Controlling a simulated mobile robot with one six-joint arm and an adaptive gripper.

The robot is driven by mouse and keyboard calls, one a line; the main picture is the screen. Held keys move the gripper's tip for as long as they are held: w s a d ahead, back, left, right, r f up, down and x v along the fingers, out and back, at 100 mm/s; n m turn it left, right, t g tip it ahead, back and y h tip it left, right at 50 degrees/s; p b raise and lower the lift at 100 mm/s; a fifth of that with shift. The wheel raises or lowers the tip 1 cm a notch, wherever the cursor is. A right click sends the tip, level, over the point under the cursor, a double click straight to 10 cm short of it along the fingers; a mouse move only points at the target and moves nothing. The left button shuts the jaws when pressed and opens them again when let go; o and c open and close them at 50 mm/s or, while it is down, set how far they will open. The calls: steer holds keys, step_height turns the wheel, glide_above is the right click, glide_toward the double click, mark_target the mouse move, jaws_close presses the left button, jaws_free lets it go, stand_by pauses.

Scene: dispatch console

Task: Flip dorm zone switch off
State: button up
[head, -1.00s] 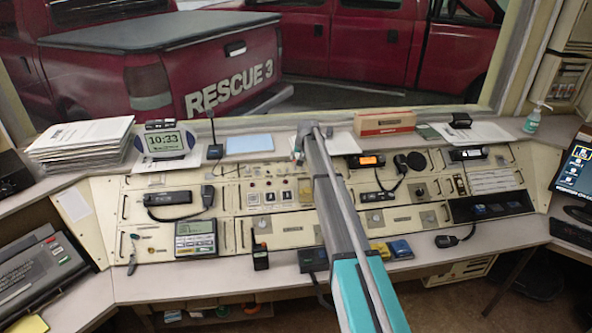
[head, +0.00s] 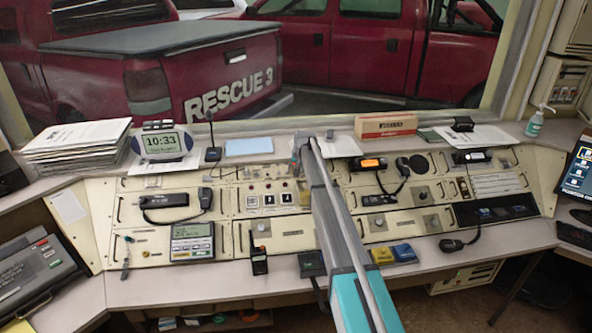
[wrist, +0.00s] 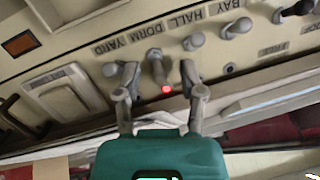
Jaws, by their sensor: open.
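The dorm zone switch (wrist: 156,66) is a small grey lever below the DORM label in the wrist view. A small red light (wrist: 166,89) glows beside it. My gripper (wrist: 159,73) is open, with one finger on each side of this lever. I cannot tell whether either finger touches it. The hall switch (wrist: 194,42) and bay switch (wrist: 236,28) are up to the right. In the head view, my gripper (head: 301,158) is at the console's upper middle, and the switches are too small to make out.
The sloped console panel (head: 150,246) carries radios and a keypad phone (head: 192,242). A handheld radio (head: 258,262) stands at its front. A brown box (head: 386,124), a clock (head: 160,145) and paper stacks (head: 75,145) lie on the back ledge. My arm hides the panel's middle.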

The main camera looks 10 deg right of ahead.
jaws_close()
